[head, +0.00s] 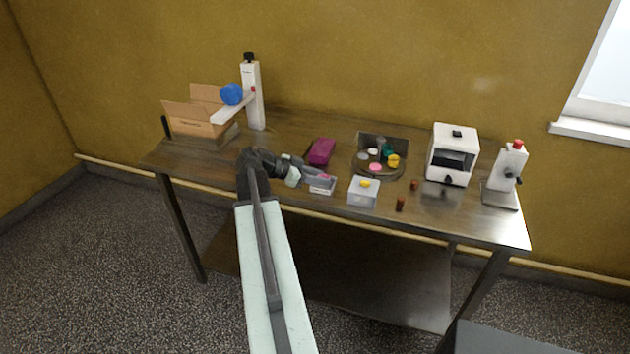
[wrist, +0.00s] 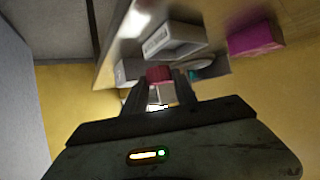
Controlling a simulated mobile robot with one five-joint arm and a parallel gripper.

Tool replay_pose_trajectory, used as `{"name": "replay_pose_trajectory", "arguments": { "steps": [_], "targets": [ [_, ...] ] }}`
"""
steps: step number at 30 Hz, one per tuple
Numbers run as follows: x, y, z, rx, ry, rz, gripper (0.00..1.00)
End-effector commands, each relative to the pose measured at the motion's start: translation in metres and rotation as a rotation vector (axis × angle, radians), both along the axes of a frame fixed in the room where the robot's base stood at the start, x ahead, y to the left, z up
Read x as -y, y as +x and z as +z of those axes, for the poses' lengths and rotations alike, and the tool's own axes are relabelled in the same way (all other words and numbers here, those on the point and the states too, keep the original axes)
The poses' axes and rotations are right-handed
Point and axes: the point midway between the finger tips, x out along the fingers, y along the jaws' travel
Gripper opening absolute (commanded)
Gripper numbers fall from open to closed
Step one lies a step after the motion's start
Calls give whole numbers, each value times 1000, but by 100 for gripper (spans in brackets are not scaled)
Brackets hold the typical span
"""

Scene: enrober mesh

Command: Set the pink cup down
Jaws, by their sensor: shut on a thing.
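The pink cup (wrist: 158,74) shows between my fingertips in the wrist view, dark pink and partly hidden by the fingers. My gripper (wrist: 159,88) is shut on it. In the head view my gripper (head: 315,173) reaches over the near part of the table, and a small pink patch of the cup (head: 324,176) shows at its tip. It appears above or just behind a small white open tray (head: 320,189). I cannot tell how high the cup is or whether it touches anything.
A magenta box (head: 321,151) lies behind my gripper. A cardboard box (head: 195,118) stands left. Bare table (head: 460,216) shows at the front right.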

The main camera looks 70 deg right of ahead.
Motion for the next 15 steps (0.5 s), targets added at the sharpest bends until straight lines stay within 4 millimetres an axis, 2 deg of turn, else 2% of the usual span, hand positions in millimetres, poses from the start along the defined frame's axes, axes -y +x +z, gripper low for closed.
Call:
{"name": "replay_pose_trajectory", "arguments": {
  "steps": [1,3,9,12,15],
  "targets": [
    [12,3,-2,0,0,0,0],
    [19,4,-2,0,0,1,0],
    [23,4,-2,-1,1,3,0],
    [35,6,-4,0,0,1,0],
    [34,2,-30,-1,1,-2,0]
  ]
}}
